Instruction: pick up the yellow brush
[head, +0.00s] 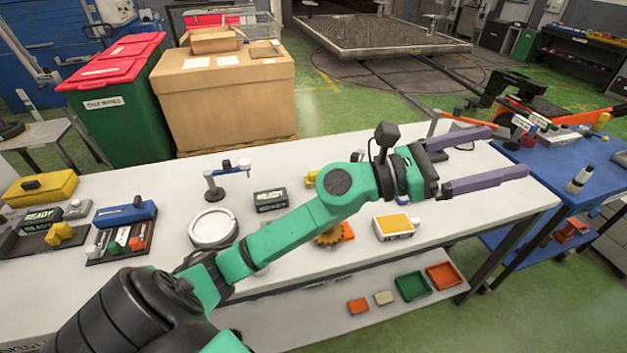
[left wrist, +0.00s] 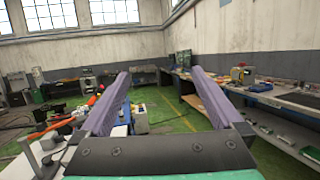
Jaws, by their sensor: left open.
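My left gripper (head: 508,151) is open and empty, its two purple fingers stretched out over the right end of the white table. It also shows open in the left wrist view (left wrist: 160,73), with nothing between the fingers. No yellow thing is plainly a brush. A yellow block with a black grip (head: 40,188) lies at the table's far left, well away from the gripper. A white box with a yellow top (head: 395,226) sits below my left wrist. A small yellow piece (head: 310,178) is partly hidden behind my arm. My right gripper is not in view.
The white table (head: 330,270) also holds a round white dish (head: 213,228), a black READY block (head: 270,200), an orange gear (head: 329,237) and a blue block (head: 125,212). A blue cart (head: 560,165) stands to the right. A cardboard box (head: 225,100) stands behind.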

